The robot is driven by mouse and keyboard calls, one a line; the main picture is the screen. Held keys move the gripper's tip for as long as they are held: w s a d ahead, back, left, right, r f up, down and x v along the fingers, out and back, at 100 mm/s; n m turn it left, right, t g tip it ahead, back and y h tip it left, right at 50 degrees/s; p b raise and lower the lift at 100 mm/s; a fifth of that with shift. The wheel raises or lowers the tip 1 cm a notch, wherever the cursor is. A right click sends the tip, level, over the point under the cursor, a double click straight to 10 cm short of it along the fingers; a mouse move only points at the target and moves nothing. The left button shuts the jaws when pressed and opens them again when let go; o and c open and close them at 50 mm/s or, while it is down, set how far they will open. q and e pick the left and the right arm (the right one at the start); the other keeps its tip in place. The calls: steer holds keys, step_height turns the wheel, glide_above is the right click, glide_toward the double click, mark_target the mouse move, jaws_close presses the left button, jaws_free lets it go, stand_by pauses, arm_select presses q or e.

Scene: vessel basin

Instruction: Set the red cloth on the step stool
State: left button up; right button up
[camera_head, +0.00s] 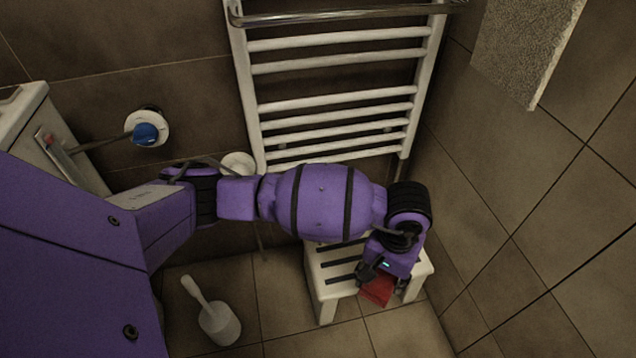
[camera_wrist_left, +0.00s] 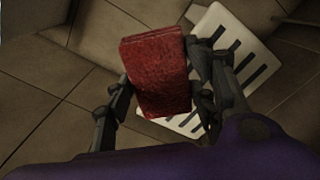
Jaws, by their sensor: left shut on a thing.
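The red cloth (camera_head: 376,290) is a small folded piece held in my left gripper (camera_head: 368,275) above the front of the step stool. In the left wrist view the cloth (camera_wrist_left: 158,75) sits between the two fingers of the gripper (camera_wrist_left: 160,95). The step stool (camera_head: 328,291) is white with dark slots in its top and stands below the towel rail. It also shows behind the cloth in the left wrist view (camera_wrist_left: 243,24). My left arm hides part of the stool top. I cannot tell whether the cloth touches the stool. My right gripper is not in view.
A white towel rail (camera_head: 335,65) is on the wall behind the stool. A grey towel (camera_head: 525,45) hangs at the upper right. Tiled floor (camera_head: 395,335) is bare in front.

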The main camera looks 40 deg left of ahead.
arm_select(q)
steer(key=w+a+f+b, duration=0.2)
steer(key=w+f, duration=0.1)
steer(key=w+a+f+b, duration=0.2)
steer(key=w+a+f, duration=0.1)
steer(key=w, duration=0.1)
steer(key=w+a+f+b, duration=0.2)
steer(key=w+f, duration=0.1)
steer(key=shift+w+a, duration=0.25)
steer(key=shift+w+a+f+b, duration=0.25)
steer(key=shift+f+b, duration=0.15)
steer(key=shift+b, duration=0.1)
step_height(320, 180, down, 3)
steer(key=shift+r+b, duration=0.15)
steer(key=shift+b, duration=0.45)
steer(key=shift+w+f, duration=0.1)
steer(key=shift+f, duration=0.15)
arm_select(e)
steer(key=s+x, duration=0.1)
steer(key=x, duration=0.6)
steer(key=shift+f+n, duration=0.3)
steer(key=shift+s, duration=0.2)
arm_select(q)
steer(key=shift+f, duration=0.15)
steer(key=o, duration=1.1)
steer(key=shift+o, duration=0.2)
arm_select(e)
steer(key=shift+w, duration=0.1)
